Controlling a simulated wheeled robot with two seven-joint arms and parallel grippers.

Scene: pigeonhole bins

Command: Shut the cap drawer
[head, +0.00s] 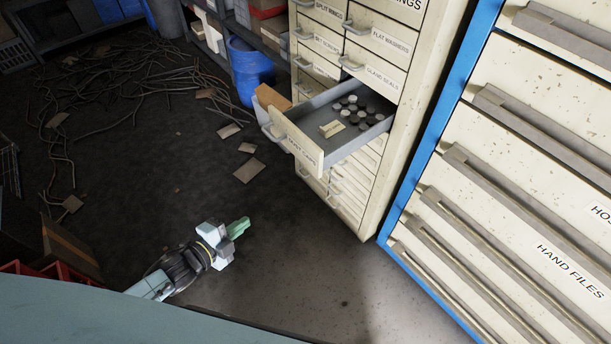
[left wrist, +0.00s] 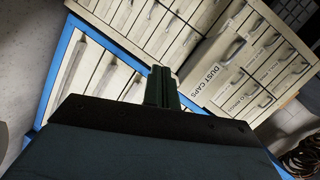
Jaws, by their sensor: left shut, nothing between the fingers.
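The cap drawer (head: 297,142) is pulled out of the cream cabinet in the head view. Its grey tray holds several round caps (head: 352,108) and a small pale block (head: 332,129). In the left wrist view the drawer front (left wrist: 209,83) reads "DUST CAPS". My left gripper (head: 239,228) is shut and empty, with green fingers. In the head view it is below and left of the drawer front, apart from it. The shut fingers also show in the left wrist view (left wrist: 164,87), in front of the cabinets. My right gripper is not in view.
Other labelled drawers of the cream cabinet (head: 382,42) look shut. A blue-framed cabinet (head: 440,130) with wide drawers stands at the right. A blue barrel (head: 250,72) stands behind. Cables (head: 130,85) and cardboard scraps (head: 249,170) litter the dark floor.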

